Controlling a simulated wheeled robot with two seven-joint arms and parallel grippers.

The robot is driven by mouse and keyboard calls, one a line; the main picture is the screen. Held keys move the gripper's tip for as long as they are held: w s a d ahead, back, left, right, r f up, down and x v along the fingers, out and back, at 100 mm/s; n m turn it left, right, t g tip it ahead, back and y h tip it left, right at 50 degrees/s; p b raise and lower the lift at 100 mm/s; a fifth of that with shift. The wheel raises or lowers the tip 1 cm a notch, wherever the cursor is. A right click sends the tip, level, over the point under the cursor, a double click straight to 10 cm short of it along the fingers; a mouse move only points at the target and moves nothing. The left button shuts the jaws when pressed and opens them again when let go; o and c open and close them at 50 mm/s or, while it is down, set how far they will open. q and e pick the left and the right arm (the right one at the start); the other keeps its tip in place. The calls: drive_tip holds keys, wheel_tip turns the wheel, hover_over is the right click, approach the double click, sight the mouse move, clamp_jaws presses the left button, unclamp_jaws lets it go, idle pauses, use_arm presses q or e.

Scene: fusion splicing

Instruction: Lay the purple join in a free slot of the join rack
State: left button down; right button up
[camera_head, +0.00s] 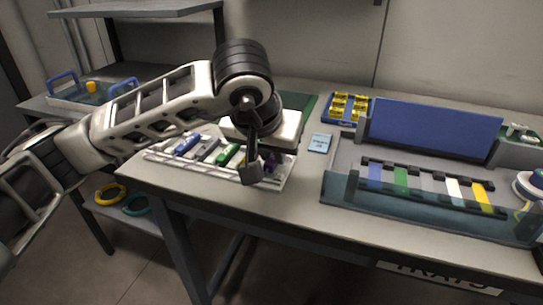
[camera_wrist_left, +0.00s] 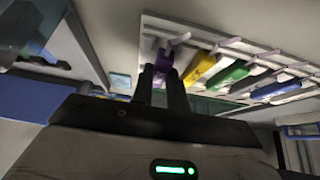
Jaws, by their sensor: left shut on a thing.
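My left gripper (camera_head: 252,174) is over the right end of the white join rack (camera_head: 156,155) and points down. In the left wrist view its two dark fingers (camera_wrist_left: 163,82) are close together at the purple join (camera_wrist_left: 164,58), which is held at their tips. The purple join (camera_head: 271,162) is partly hidden by the gripper in the head view. In the wrist view it is at the end of the rack, beside a yellow join (camera_wrist_left: 199,67); I cannot tell whether it rests in the slot. Green (camera_head: 228,154) and blue (camera_head: 187,144) joins lie farther along. My right gripper is out of view.
Right of the rack, a tray with a blue panel (camera_head: 432,128) holds several coloured strips behind a clear front wall (camera_head: 420,205). A small light-blue card (camera_head: 320,143) lies between them. A blue holder with yellow pieces (camera_head: 348,107) stands behind. The table front (camera_head: 310,200) is bare.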

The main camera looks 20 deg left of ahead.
use_arm(q)
drive_tip(key=shift+f, duration=0.45)
drive_tip(key=c, duration=1.4)
unclamp_jaws()
